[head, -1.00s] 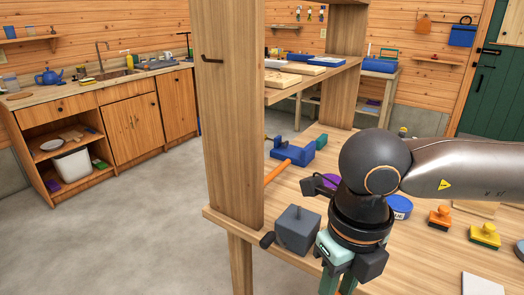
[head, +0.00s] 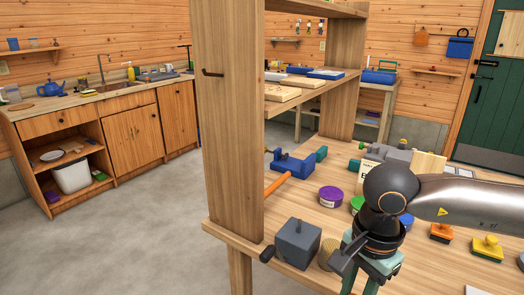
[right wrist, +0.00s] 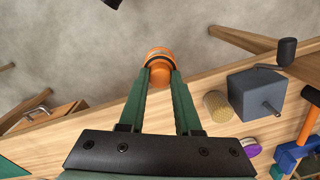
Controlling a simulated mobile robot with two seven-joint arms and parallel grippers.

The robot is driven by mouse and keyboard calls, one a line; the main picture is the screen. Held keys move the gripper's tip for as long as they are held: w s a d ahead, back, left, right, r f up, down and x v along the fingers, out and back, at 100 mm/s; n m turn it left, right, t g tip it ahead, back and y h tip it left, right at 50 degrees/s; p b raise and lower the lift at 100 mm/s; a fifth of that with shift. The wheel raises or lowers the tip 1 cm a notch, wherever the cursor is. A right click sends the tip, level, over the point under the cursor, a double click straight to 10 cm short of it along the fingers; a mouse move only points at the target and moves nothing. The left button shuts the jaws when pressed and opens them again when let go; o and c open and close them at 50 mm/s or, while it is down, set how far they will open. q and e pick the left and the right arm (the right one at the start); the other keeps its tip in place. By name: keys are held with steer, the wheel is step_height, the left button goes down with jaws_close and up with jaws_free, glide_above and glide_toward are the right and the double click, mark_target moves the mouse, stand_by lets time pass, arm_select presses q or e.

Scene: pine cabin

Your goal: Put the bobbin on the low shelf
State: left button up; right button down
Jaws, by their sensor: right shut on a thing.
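My right gripper (right wrist: 161,82) is shut on an orange round thing with dark and pale bands (right wrist: 159,62), which looks like the bobbin. It is held at the fingertips, over the grey floor beyond the bench edge in the right wrist view. In the head view my right gripper (head: 362,277) points down at the bench's front edge; its tips and the bobbin are below the picture. The lower shelf of the wooden rack (head: 300,100) is above the bench, with boards and blue-edged trays on it. My left gripper is not in view.
On the bench (head: 310,208) stand a grey block with a crank (head: 297,243), a tan ribbed cylinder (head: 327,254), a purple tin (head: 330,197) and a blue clamp (head: 293,165). A thick wooden post (head: 233,130) rises at the left. Orange and yellow stamps (head: 487,247) are at the right.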

steer(key=w+d+f+n, duration=0.2)
steer(key=d+f+n, duration=0.2)
steer(key=n, duration=0.7)
arm_select(q)
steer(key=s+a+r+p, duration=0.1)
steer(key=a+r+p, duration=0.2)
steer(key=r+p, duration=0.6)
steer(key=p, duration=0.3)
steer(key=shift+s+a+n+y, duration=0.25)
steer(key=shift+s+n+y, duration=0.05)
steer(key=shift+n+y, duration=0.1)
arm_select(e)
steer(key=s+r, duration=0.3)
steer(key=r, duration=0.7)
steer(key=shift+s+d+n, duration=0.15)
steer(key=shift+s+n, duration=0.25)
